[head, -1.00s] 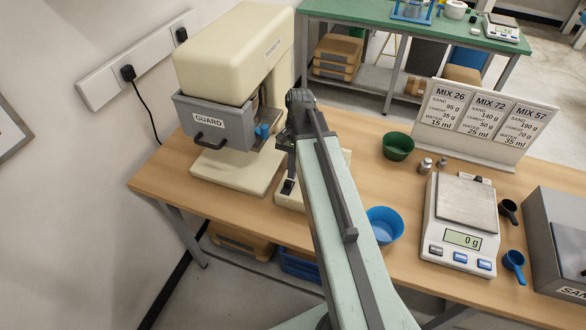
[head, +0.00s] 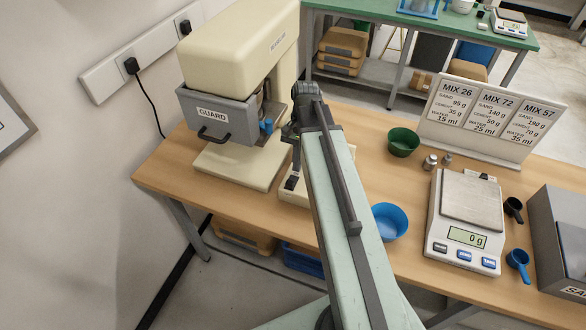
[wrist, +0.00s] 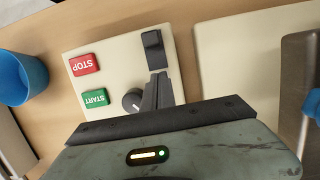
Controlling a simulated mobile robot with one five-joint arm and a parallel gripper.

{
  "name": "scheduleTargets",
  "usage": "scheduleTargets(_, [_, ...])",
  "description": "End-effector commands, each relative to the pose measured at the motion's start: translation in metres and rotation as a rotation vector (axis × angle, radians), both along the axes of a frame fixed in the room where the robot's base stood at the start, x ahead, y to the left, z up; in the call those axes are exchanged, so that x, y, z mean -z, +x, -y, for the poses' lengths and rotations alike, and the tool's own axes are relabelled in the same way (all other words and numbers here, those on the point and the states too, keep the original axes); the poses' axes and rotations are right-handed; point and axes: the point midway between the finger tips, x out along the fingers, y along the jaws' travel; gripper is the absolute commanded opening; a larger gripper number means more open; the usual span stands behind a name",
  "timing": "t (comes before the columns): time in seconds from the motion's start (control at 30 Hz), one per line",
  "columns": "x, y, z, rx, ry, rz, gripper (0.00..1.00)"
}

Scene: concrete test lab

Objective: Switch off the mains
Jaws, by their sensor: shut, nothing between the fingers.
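The cream control box (wrist: 118,60) fills the middle of the wrist view. It carries a red STOP button (wrist: 84,64), a green START button (wrist: 95,98), a dark round knob (wrist: 132,101) and a black switch (wrist: 153,52) by its edge. No label shows on the switch. My gripper (wrist: 157,88) is shut and empty, its fingertips right beside the switch's near end. I cannot tell whether they touch. In the head view the box (head: 296,193) sits beside the mixer, partly hidden by my arm.
The cream mixer (head: 235,50) with its grey guard (head: 214,119) stands left of the box. A blue bowl (head: 390,221), green bowl (head: 403,142) and scale (head: 466,220) are to the right. A wall socket strip (head: 110,77) holds black plugs (head: 132,65).

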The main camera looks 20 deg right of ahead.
Motion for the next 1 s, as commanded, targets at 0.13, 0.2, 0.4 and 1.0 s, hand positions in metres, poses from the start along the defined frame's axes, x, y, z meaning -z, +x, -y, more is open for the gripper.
scheduleTargets(0.13, [-0.045,0.008,0.009,0.003,-0.001,0.000,0.00])
scheduleTargets(0.2, [-0.061,0.011,0.011,0.002,-0.001,0.000,0.00])
scheduleTargets(0.4, [-0.095,0.018,0.017,0.000,-0.001,0.001,0.00])
scheduleTargets(1.0, [-0.097,0.019,0.018,-0.001,-0.002,0.001,0.00])
